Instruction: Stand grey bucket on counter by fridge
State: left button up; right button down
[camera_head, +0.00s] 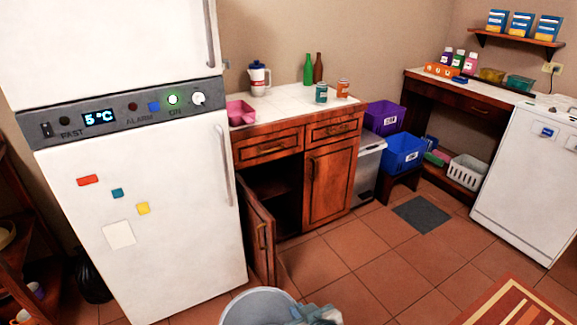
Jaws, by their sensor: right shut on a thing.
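The grey bucket (262,303) shows at the bottom edge of the head view, its round rim and inside visible and its lower part cut off. My right gripper (312,314) is at the bucket's right rim, shut on it. The white-topped counter (285,103) stands just right of the white fridge (140,220). The bucket is in front of the counter and below its top. My left gripper is not in view.
On the counter stand a pink container (241,112), a white jug (259,79), two bottles (308,70) and two cans (321,93). The counter's front middle is clear. A lower cabinet door (261,235) hangs open into the floor space.

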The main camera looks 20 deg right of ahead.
aim_at(276, 109)
jog(key=k+u, duration=0.25)
jog(key=u, duration=0.25)
jog(key=k+j+u, duration=0.1)
jog(key=u, duration=0.35)
jog(key=l+u, duration=0.25)
jog(key=l, duration=1.5)
jog(key=i+l, duration=0.1)
jog(key=l, duration=1.15)
jog(key=i+l, duration=0.1)
jog(key=l, duration=1.2)
